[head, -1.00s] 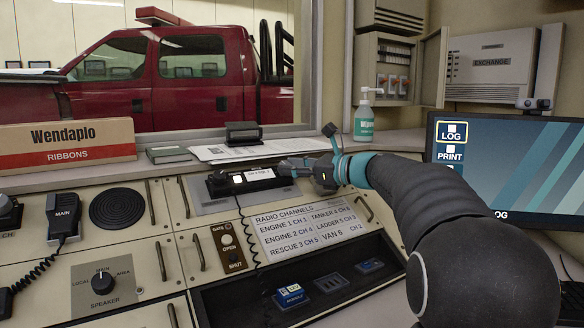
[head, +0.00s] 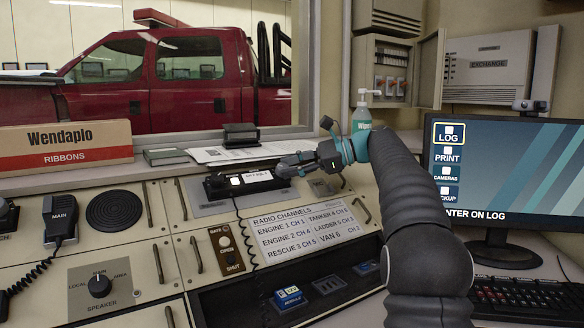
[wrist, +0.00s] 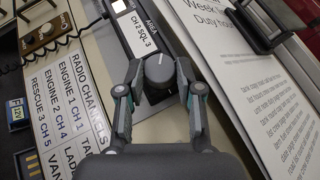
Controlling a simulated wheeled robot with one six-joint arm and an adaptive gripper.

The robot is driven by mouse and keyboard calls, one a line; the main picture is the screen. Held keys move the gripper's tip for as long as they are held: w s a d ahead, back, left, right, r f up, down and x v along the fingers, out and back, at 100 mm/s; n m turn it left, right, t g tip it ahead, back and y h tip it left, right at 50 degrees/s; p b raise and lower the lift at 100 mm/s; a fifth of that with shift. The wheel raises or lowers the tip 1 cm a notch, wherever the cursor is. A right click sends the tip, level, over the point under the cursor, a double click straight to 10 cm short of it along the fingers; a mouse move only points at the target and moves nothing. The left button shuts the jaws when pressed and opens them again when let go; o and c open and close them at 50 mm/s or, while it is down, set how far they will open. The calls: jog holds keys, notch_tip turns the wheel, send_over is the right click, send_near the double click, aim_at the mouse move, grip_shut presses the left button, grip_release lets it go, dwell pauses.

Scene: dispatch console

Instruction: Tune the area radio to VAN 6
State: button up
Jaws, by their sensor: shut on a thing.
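The area radio (head: 214,190) is a dark unit on the console's upper slope. Its display (wrist: 135,25) reads CH 2 SQL 3 in the wrist view, under the label AREA. A round grey knob (wrist: 158,68) with a white pointer line sits beside the display. My gripper (wrist: 159,76) has one finger on each side of the knob and is shut on it. In the head view my gripper (head: 286,168) hides the knob.
A lit white button (head: 236,180) is left of the display. A sanitizer bottle (head: 362,116) stands behind my arm. A monitor (head: 505,180) is at right. A coiled cord hangs below the radio.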

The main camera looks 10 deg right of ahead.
dwell(0.4)
jog(key=o, duration=1.2)
jog(key=shift+a, duration=0.1)
jog(key=shift+c, duration=0.2)
jog(key=v, duration=0.7)
jog(key=shift+d, duration=0.25)
jog(key=shift+r, duration=0.1)
